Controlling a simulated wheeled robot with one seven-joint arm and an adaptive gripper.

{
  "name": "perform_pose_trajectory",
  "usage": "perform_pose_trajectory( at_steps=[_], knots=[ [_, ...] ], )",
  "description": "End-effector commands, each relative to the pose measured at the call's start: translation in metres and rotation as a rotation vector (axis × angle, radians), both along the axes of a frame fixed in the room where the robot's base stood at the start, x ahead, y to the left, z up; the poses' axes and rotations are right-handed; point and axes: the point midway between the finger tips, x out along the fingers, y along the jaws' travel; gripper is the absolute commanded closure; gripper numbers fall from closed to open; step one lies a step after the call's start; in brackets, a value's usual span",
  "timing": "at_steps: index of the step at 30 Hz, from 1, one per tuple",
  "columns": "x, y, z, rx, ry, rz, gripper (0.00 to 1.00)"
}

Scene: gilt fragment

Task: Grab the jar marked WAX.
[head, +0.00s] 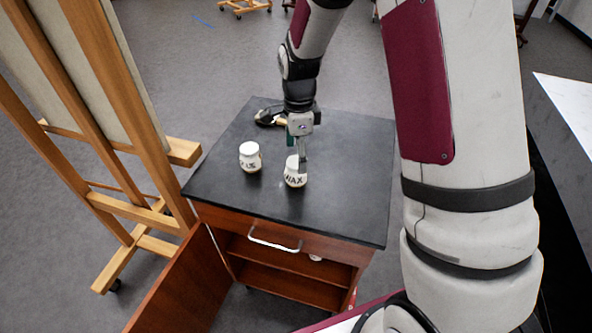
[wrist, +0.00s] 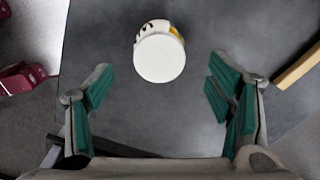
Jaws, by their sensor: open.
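The jar marked WAX (head: 295,178) is small and cream white with dark letters. It stands upright on the black tabletop of a wooden cabinet. My gripper (head: 301,152) points down just above and behind it, overlapping it in the head view. In the wrist view, a jar's round white lid (wrist: 160,58) shows between and slightly beyond the open green-padded fingers of my gripper (wrist: 160,82), with clear gaps on both sides. Its lettering is mostly hidden there, but its place fits the WAX jar. Nothing is held.
A similar jar (head: 250,157) with partly readable letters stands left of the WAX jar. A dark item with a light wooden part (head: 268,117) lies at the back. The black tabletop (head: 345,205) is clear at right and front. A wooden easel (head: 118,90) stands at left.

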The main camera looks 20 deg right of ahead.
Motion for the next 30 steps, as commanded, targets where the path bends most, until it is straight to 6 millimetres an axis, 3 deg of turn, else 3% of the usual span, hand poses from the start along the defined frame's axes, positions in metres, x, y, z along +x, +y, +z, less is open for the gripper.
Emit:
perform_pose_trajectory(
  at_steps=[20, 29, 30],
  knots=[
    [-0.001, 0.005, -0.072, 0.001, 0.003, 0.001, 0.26],
    [0.001, 0.005, -0.077, 0.000, -0.001, 0.001, 0.26],
    [0.001, 0.005, -0.077, 0.000, -0.001, 0.001, 0.30]
  ],
)
